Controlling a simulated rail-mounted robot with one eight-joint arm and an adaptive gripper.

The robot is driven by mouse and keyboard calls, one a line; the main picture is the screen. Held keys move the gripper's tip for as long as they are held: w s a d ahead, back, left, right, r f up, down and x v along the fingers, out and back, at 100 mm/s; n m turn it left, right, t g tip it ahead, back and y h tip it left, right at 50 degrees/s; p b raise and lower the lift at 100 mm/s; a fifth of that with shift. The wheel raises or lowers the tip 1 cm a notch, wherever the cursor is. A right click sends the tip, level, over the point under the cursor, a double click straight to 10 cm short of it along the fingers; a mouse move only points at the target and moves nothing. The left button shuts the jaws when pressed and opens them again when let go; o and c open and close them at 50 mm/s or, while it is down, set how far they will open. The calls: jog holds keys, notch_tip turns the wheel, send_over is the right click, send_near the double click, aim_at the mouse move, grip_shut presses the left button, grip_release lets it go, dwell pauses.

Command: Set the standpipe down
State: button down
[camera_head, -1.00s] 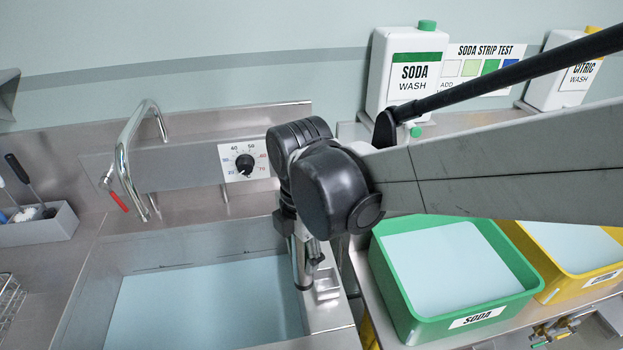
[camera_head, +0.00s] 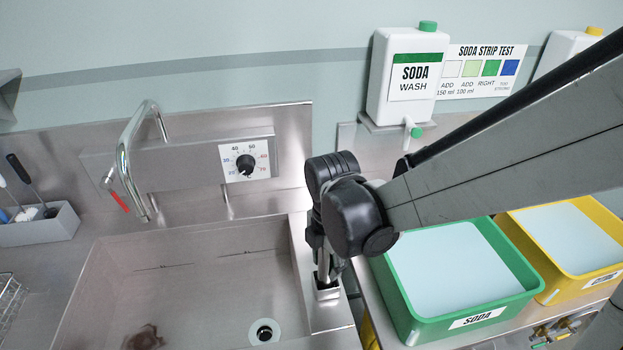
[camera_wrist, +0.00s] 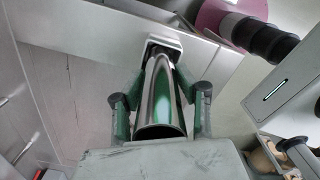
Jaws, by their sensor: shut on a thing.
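The standpipe (camera_wrist: 160,118) is a shiny steel tube. In the wrist view it lies between the green-padded fingers of my gripper (camera_wrist: 160,97), which is shut on it. Its far end meets a square pale holder (camera_wrist: 178,45), apparently inside its opening; how deep I cannot tell. In the head view my gripper (camera_head: 322,250) points down over this holder (camera_head: 327,294) on the vat's right rim, and the pipe is mostly hidden by my wrist. The steel vat (camera_head: 180,262) is drained, and its drain hole (camera_head: 264,331) is open and bare.
A green soda tub (camera_head: 408,315) stands close to the right of my gripper, with a yellow tub (camera_head: 560,292) beyond. A tap (camera_head: 125,165) and temperature dial (camera_head: 246,163) are behind the vat. A brownish patch (camera_head: 145,338) lies on the vat floor.

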jog(key=shift+f, duration=0.15)
jog(key=c, duration=1.2)
grip_release()
jog(key=shift+c, duration=0.2)
